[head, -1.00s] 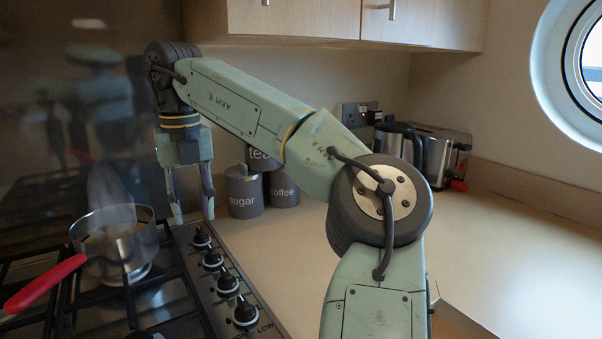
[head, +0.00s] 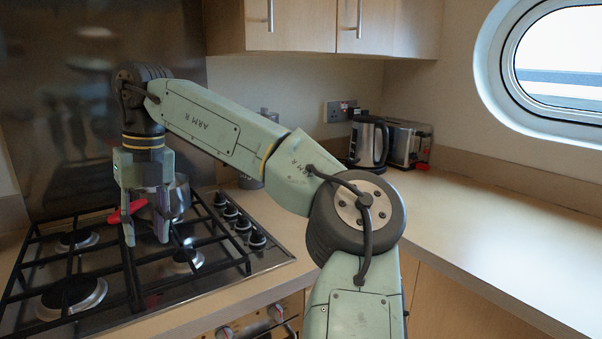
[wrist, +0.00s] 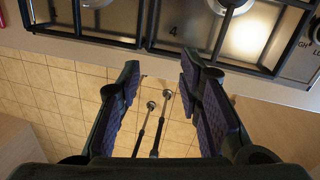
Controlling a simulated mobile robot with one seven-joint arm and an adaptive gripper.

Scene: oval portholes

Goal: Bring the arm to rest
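My arm reaches up from the lower right of the head view, bends at the elbow and runs left. My gripper (head: 146,238) hangs straight down from it, in front of the hob. Its two fingers are apart with nothing between them, and they also show open and empty in the wrist view (wrist: 159,68). Behind the fingers is a steel saucepan (head: 181,198) with a red handle (head: 127,211), partly hidden by the gripper. I see no grip on the handle.
The gas hob (head: 215,262) has black grates and several knobs. A kettle (head: 368,143) and a toaster (head: 404,146) stand at the back of the worktop (head: 468,215), which is clear at right. Cupboards hang above. The wrist view shows the tiled floor (wrist: 60,95).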

